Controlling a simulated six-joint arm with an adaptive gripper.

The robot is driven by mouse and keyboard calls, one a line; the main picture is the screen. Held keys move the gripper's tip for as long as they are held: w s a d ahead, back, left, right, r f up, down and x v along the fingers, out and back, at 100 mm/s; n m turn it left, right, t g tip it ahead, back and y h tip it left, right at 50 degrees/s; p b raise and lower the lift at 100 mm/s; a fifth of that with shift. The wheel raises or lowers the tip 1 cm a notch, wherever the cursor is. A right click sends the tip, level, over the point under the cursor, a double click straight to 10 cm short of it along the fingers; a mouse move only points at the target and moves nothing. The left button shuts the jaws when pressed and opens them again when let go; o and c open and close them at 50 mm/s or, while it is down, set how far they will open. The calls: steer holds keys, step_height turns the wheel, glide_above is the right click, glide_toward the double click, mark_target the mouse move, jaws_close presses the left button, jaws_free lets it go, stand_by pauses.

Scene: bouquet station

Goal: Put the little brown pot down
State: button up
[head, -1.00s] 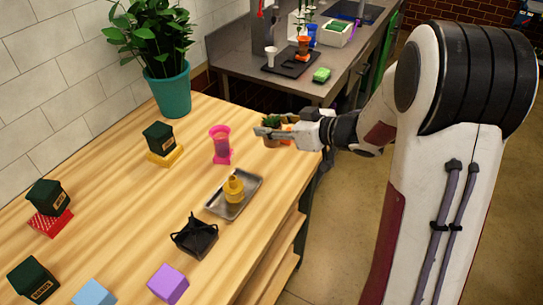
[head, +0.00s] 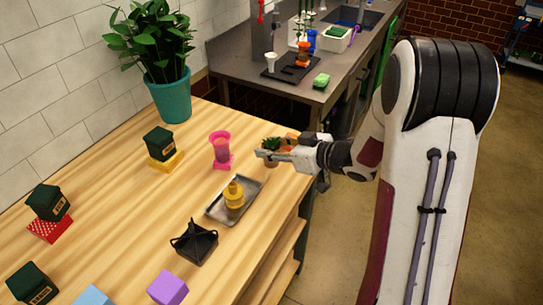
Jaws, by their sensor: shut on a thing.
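The little brown pot (head: 273,162) holds a small green plant (head: 271,144). My gripper (head: 266,154) is shut on the pot, reaching in from the right over the far right part of the wooden table (head: 130,215). The fingers hide part of the pot. I cannot tell whether its base touches the table.
A pink vase (head: 221,148) stands left of the pot. A metal tray (head: 215,212) with a yellow bottle (head: 234,192) lies in front. A black holder (head: 194,242), dark green boxes and a teal planter (head: 170,97) are also on the table. The table's right edge is close.

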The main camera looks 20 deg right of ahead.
steer(key=shift+f, duration=1.65)
steer(key=shift+f, duration=0.1)
steer(key=o, duration=1.4)
steer(key=shift+s+d+r, duration=0.25)
steer(key=shift+s+d, duration=0.05)
steer(key=shift+v, duration=5.6)
